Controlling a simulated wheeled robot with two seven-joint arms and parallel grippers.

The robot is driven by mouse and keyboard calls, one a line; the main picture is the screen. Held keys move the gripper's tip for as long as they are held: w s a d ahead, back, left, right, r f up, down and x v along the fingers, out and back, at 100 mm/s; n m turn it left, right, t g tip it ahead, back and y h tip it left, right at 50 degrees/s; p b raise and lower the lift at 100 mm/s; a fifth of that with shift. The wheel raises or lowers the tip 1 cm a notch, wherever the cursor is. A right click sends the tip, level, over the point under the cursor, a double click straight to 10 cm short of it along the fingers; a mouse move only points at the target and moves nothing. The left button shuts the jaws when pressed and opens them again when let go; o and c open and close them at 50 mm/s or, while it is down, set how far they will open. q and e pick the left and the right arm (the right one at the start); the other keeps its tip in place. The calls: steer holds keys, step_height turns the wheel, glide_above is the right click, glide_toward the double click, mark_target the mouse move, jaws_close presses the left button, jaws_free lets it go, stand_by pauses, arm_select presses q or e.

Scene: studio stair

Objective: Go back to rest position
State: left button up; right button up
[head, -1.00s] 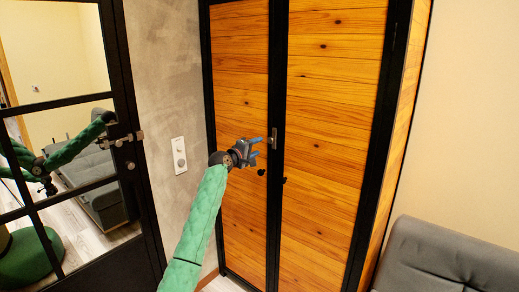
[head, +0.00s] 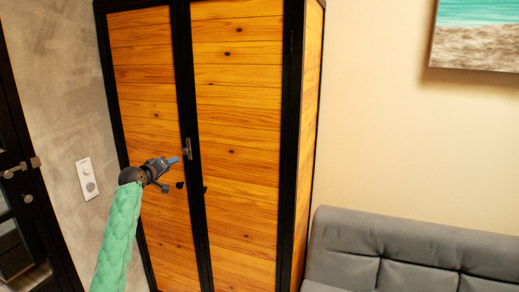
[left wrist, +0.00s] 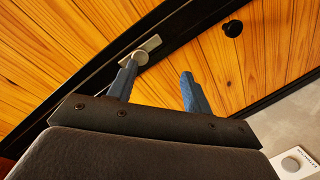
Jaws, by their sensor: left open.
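My left gripper (head: 172,163) is in front of the left door of a tall wooden wardrobe (head: 238,110), just left of its metal handle (head: 187,148). Its green-sleeved arm comes up from the bottom left. In the left wrist view the two blue fingers (left wrist: 158,72) stand apart with nothing between them. The metal handle (left wrist: 140,52) shows beside the tip of the left-hand finger; I cannot tell whether they touch. Both wardrobe doors look closed. My right gripper is not in view.
A grey sofa (head: 400,250) stands right of the wardrobe, below a picture (head: 478,35). A black-framed door (head: 40,215) is at the left edge. A white wall plate (head: 87,178) sits on the grey wall between door and wardrobe.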

arm_select(q)
steer(key=s+d+f+m+g+y, duration=0.2)
steer(key=s+d+f, duration=0.2)
steer(key=s+f, duration=0.8)
steer(key=s+d+f+m+g+y, duration=0.1)
steer(key=s+d+f+m+g, duration=0.3)
steer(key=f, duration=1.3)
steer(key=s+d+f+m+g+y, duration=0.1)
steer(key=s+d+f+y, duration=0.15)
steer(key=s+f, duration=1)
steer(key=s+d+f+g+h, duration=0.1)
steer(key=s+d+f+g, duration=0.15)
steer(key=s+f, duration=0.75)
steer(key=s+d+f+g, duration=0.1)
steer(key=s+d+f, duration=0.3)
steer(key=s+f, duration=0.7)
steer(key=s+d+f+g, duration=0.1)
steer(key=s+f, duration=0.4)
steer(key=s, duration=0.6)
steer(key=s+f+g, duration=0.2)
steer(key=s+f, duration=0.3)
steer(key=s, duration=0.7)
steer(key=shift+s+d+g, duration=0.3)
steer(key=shift+d+g, duration=0.05)
steer(key=shift+d, duration=0.05)
steer(key=shift+o, duration=0.2)
